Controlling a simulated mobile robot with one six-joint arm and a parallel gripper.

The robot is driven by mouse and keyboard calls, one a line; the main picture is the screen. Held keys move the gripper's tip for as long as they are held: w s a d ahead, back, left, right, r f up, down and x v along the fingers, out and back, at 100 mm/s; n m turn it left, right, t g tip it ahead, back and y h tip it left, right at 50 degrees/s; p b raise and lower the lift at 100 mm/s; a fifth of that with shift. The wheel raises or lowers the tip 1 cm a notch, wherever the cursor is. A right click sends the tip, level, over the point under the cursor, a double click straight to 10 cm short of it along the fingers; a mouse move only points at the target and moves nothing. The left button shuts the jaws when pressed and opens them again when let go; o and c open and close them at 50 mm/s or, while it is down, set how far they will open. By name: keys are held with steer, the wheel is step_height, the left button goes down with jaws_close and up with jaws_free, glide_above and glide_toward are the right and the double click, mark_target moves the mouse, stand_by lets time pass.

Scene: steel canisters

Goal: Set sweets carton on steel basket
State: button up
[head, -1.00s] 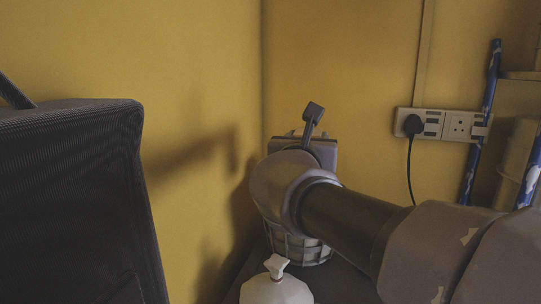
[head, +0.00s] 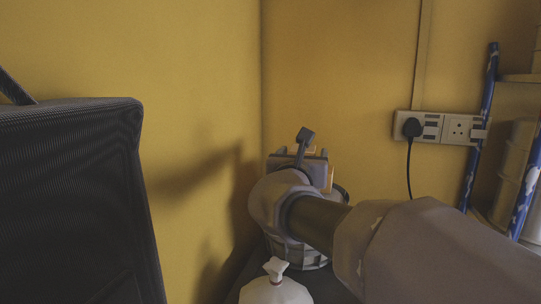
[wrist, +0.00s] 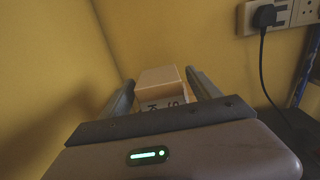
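The sweets carton is an orange and pale box with dark letters on one face. In the wrist view the carton (wrist: 162,78) sits between the two fingers of my gripper (wrist: 160,76), which look shut on it. In the head view a small orange part of the carton (head: 321,172) shows behind my gripper (head: 303,163); my arm hides the rest. The steel basket (head: 309,256) stands in the corner below my wrist, its wire side and right rim showing. The carton is at or above the basket's top; whether they touch is hidden.
Yellow walls close the corner behind. A socket with a black plug (head: 413,127) and hanging cable is at right.

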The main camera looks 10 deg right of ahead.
steer(key=v, duration=1.2)
steer(key=shift+r, duration=0.1)
